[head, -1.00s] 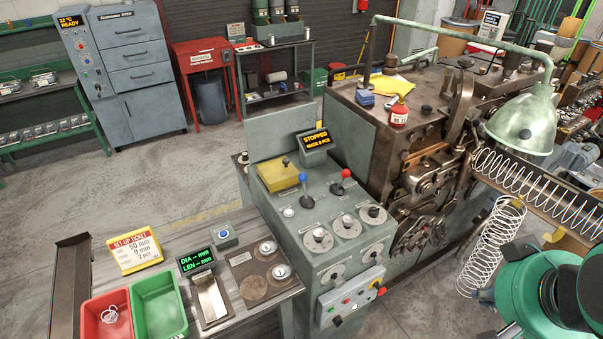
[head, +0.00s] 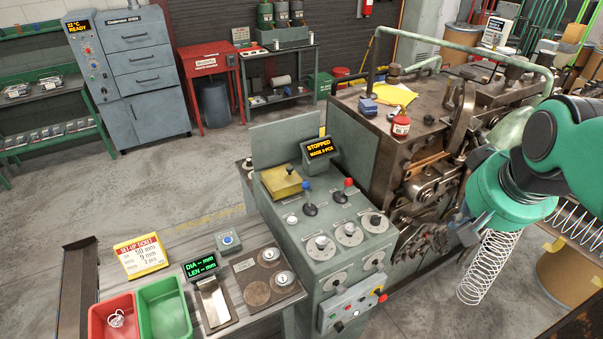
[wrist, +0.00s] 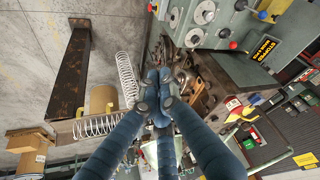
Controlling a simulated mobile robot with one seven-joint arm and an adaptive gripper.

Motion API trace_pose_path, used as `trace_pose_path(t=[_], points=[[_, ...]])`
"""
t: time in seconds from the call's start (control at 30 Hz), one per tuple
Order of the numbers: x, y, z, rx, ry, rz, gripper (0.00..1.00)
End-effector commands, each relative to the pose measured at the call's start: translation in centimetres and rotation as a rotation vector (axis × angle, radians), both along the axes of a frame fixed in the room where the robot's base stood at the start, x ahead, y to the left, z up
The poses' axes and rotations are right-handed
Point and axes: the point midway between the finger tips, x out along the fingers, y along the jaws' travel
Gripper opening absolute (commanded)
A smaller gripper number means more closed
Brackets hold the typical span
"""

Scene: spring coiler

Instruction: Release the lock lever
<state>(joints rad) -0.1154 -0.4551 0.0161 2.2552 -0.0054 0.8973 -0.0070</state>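The console (head: 335,240) carries a blue-knobbed lever (head: 309,200) and a red-knobbed lever (head: 343,190) on its top, both standing up. No label shows which lever is the lock lever. The red knob also shows in the wrist view (wrist: 233,45). The brown coiler machine (head: 385,160) stands behind and right of the console, with linkages on its front. My gripper (head: 468,232) is right of the console, before the machine's front. In the wrist view my gripper's fingertips (wrist: 158,88) are drawn together, with nothing seen between them.
A display (head: 319,146) on the console reads STOPPED. A long wire spring (head: 490,265) hangs below my arm, near a drum (head: 565,275). A bench with red (head: 112,318) and green bins (head: 165,305) is at front left. Open floor (head: 130,185) lies behind it.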

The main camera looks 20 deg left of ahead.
Motion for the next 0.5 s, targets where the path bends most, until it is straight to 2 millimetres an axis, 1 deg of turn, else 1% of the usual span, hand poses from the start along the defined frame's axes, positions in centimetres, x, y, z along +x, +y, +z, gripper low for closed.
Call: trace_pose_path(t=[0.03,0.23,0.5], points=[[1.1,0.5,0.4,-0.001,0.008,0.010,0.00],[4.9,2.6,1.4,-0.006,0.025,0.046,0.00],[9.9,5.8,2.2,-0.014,0.049,0.095,0.00]])
